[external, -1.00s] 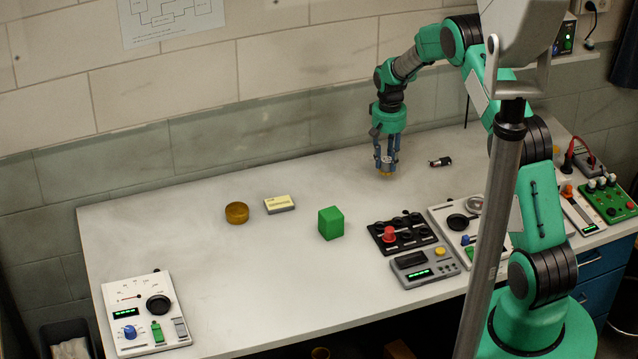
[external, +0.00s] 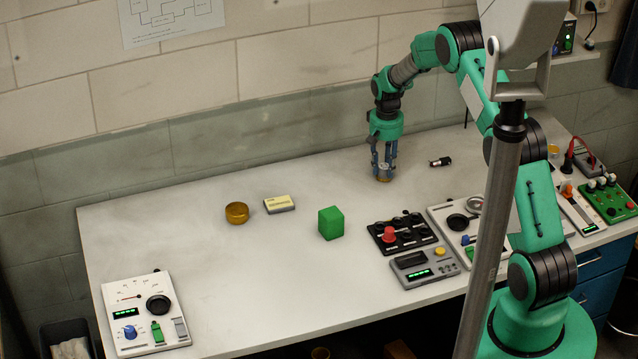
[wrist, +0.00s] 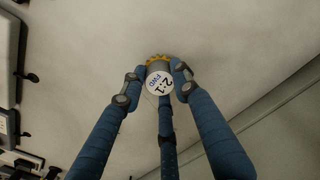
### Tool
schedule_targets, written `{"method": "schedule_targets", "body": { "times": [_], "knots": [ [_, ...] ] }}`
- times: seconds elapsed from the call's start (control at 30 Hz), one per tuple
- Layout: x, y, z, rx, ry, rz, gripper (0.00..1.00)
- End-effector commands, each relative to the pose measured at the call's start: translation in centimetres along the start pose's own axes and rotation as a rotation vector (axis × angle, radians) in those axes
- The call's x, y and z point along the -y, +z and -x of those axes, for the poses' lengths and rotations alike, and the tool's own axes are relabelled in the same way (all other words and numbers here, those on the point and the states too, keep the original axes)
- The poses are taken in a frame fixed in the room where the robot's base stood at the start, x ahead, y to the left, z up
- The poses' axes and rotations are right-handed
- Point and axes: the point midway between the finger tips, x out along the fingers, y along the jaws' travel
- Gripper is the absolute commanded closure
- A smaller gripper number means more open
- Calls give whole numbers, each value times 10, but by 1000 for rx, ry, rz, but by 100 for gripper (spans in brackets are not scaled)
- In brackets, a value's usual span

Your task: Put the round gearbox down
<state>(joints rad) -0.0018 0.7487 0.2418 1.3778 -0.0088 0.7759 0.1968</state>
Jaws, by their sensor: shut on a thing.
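The round gearbox (wrist: 159,82) is a short grey cylinder with a yellow toothed rim and a white end face marked "2:1 FWD" in the wrist view. My gripper (wrist: 158,76) has its blue fingers closed around its sides. In the external view the gearbox (external: 384,178) shows small and partly hidden between the fingertips of my gripper (external: 384,170), which points straight down. It is at or just above the bench top (external: 260,290) near the back; I cannot tell if it touches.
A small black and silver part (external: 440,161) lies close to the right of my gripper. A green cube (external: 331,223), a meter box (external: 279,204) and an amber round tin (external: 237,213) stand to the left. A black socket plate (external: 402,233) lies in front. Bare bench surrounds the gearbox.

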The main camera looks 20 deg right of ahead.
Motion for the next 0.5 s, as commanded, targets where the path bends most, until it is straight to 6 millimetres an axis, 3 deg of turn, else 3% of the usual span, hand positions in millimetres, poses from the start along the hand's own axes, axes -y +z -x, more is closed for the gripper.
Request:
{"method": "schedule_targets", "body": {
  "times": [0.43, 0.47, 0.5],
  "knots": [
    [0, 0, -4, 0, 0, 0, 98],
    [0, 0, -4, 0, 0, 0, 64],
    [0, 0, -3, 0, 0, 0, 56]
  ]
}}
